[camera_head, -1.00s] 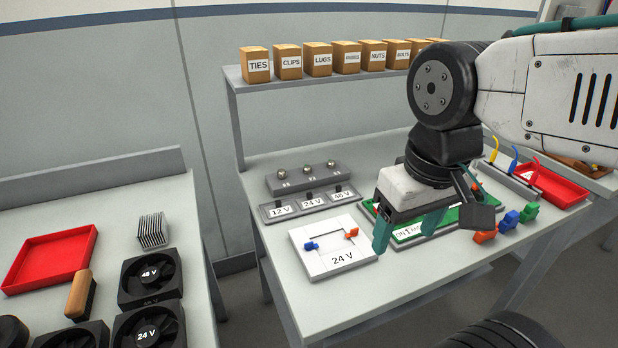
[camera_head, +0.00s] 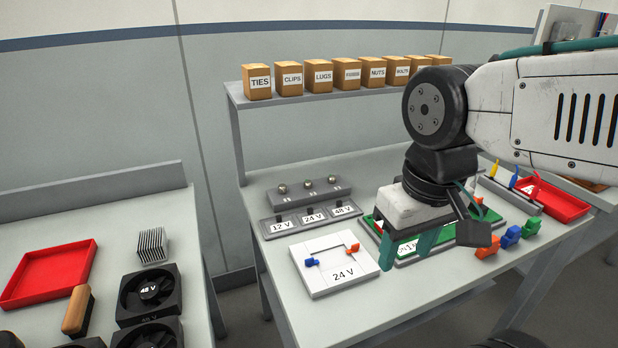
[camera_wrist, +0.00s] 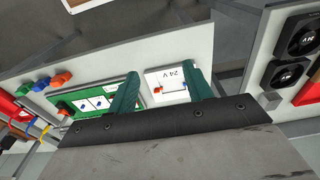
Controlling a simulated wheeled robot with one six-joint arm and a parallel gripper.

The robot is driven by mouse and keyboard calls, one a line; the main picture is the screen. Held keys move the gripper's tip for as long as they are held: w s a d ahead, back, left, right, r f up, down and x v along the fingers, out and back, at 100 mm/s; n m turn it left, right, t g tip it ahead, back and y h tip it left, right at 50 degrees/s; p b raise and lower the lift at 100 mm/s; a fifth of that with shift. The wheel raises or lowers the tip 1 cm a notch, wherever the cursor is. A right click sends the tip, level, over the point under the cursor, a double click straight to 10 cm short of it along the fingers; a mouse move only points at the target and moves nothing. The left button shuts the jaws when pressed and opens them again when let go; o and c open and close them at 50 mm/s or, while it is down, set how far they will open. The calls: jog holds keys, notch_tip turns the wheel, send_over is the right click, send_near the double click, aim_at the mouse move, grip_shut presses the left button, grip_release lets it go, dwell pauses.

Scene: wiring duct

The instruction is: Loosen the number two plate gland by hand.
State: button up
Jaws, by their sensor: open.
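A grey block (camera_head: 325,193) with three round metallic knobs stands at the back left of the middle bench. It may be the gland plate, with its middle knob (camera_head: 308,185) as number two, but the marks on its front are too small to read. My gripper (camera_head: 406,250) has teal fingers, open and empty, pointing down over the bench to the right of and nearer than the block. The fingers also show in the wrist view (camera_wrist: 165,88), apart, with nothing between them. The block cannot be made out in the wrist view.
In front of the block is a strip (camera_head: 270,229) labelled 12 V, 24 V and 48 V. A white 24 V board (camera_head: 310,284) lies left of my gripper, a green board (camera_head: 485,228) partly beneath it. Several cardboard boxes (camera_head: 289,79) line the shelf. Fans (camera_head: 150,293) stand on the left bench.

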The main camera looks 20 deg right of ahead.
jog(key=w+d+f+g, duration=0.1)
jog(key=w+f, duration=0.1)
jog(key=w, duration=0.6)
jog(key=w+d+f+g, duration=0.1)
jog(key=w+f, duration=0.1)
jog(key=w, duration=0.7)
jog(key=m+t, duration=0.1)
jog(key=t, duration=0.4)
send_near(308, 181)
jog(key=shift+t, duration=0.3)
jog(key=shift+s+x, duration=0.1)
jog(key=shift+x, duration=2)
jog(key=shift+s+x, duration=0.15)
jog(key=shift+x, duration=2)
jog(key=shift+f, duration=0.1)
